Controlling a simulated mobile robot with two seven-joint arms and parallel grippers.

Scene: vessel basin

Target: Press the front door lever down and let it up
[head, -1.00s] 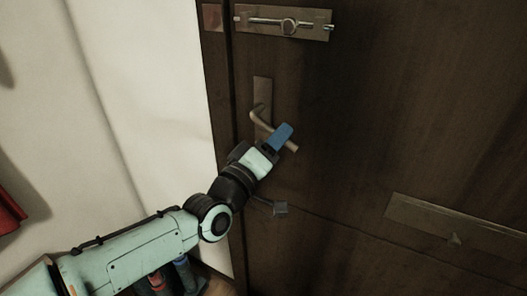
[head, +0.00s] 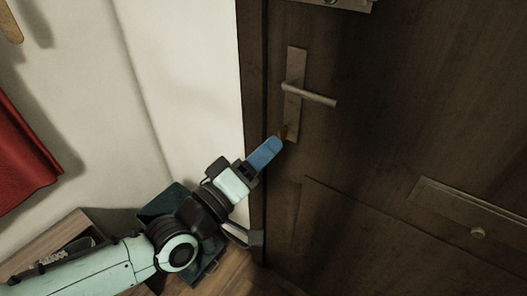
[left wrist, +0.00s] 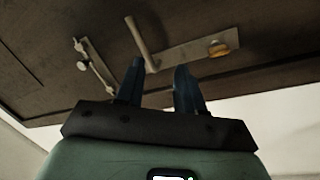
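The front door lever (head: 308,94) is a metal handle on a tall plate (head: 296,62) on the dark wooden door. It sits near level, with its free end slightly lower. My left gripper (head: 272,148) is below and left of the lever, apart from it, near the plate's lower end. In the left wrist view the two dark blue fingers (left wrist: 160,80) stand apart with nothing held between them. The lever (left wrist: 141,42) shows beyond the fingertips there. A small orange piece on the plate (left wrist: 219,48) is also visible. My right gripper does not show.
A mail slot plate (head: 470,207) is on the door at right. A bolt (left wrist: 95,66) shows in the left wrist view. A red cloth (head: 25,155) hangs at left, above a wooden surface (head: 35,262). White wall (head: 195,90) borders the door frame.

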